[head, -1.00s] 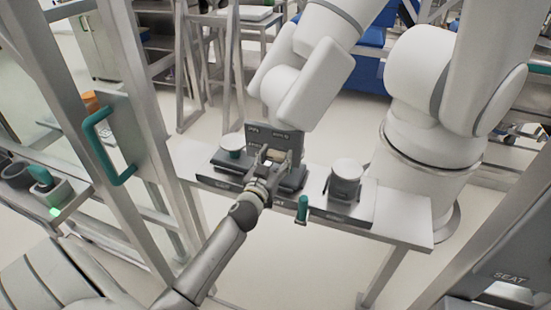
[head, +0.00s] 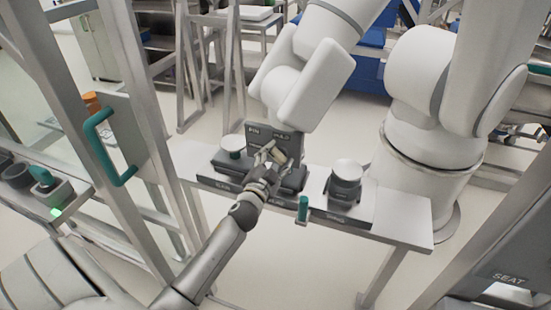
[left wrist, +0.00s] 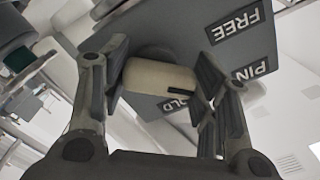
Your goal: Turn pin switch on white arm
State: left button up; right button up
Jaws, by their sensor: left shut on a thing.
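The pin switch is a cream, rounded knob (left wrist: 152,76) with a dark line at one end. It sits on a dark grey panel (left wrist: 245,75) with FREE, PIN and HOLD labels, and the line is near the HOLD label. In the head view the panel (head: 286,137) is just below the end of the white arm (head: 300,75). My left gripper (head: 268,152) is shut on the knob, with a finger at each end of it in the left wrist view (left wrist: 162,84). In the head view the knob is small and tilted between the fingers. My right gripper is not in view.
A narrow white bench (head: 400,222) holds the stations. A white-topped grey cup (head: 346,178) stands on the right, and a white round piece (head: 232,144) on the left. A teal handle (head: 303,208) is at the front edge. A metal frame with a teal door handle (head: 98,148) is at left.

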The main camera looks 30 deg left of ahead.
pick_arm(q)
jog(key=m, duration=0.4)
jog(key=shift+r+m, duration=0.1)
jog(key=shift+m, duration=0.3)
jog(key=m, duration=0.4)
jog(key=shift+d+m, duration=0.15)
jog(key=shift+m, duration=0.25)
jog(key=o, duration=1)
jog(key=v, duration=1.2)
